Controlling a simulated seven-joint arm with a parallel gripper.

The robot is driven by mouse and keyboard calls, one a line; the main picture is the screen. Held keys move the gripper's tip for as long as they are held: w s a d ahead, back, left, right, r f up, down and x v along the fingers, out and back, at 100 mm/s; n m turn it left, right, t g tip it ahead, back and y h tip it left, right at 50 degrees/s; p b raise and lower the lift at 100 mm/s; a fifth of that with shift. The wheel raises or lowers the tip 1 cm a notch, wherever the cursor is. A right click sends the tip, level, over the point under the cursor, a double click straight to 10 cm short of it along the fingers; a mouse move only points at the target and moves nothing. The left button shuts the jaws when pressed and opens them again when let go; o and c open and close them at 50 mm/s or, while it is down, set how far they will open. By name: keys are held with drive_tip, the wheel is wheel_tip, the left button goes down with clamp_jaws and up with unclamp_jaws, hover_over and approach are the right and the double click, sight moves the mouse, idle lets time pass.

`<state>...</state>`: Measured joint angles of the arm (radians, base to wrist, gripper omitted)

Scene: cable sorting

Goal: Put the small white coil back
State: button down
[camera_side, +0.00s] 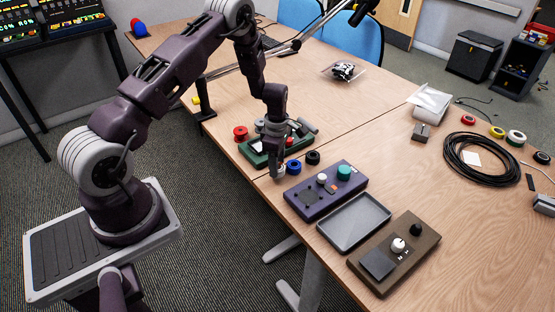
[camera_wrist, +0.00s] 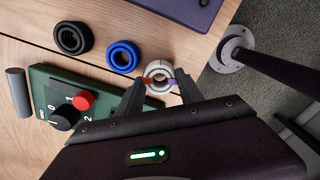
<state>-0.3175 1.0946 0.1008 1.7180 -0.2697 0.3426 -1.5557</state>
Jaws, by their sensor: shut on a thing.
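The small white coil (camera_wrist: 158,66) is a pale ring between the two fingertips of my gripper (camera_wrist: 160,84) in the wrist view. The fingers are shut on it from both sides. In the side view, my gripper (camera_side: 277,167) points down near the table's front edge, and the white coil (camera_side: 280,172) shows only in small part at the fingertips. I cannot tell whether it touches the table. A blue coil (camera_wrist: 123,56) and a black coil (camera_wrist: 73,38) lie in a row beside it; they also show in the side view as blue (camera_side: 294,167) and black (camera_side: 313,157).
A green control box (camera_wrist: 60,107) with a red button and black knob stands close to my gripper. A purple box (camera_side: 326,190), a grey tray (camera_side: 347,222) and a brown box (camera_side: 394,252) line the front edge. A red spool (camera_side: 240,133) is behind.

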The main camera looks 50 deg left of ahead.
drive_tip(key=shift+f, duration=0.2)
idle(0.4)
drive_tip(key=shift+f, duration=0.6)
drive_tip(key=shift+c, duration=1.4)
unclamp_jaws()
drive_tip(key=shift+r, duration=3.5)
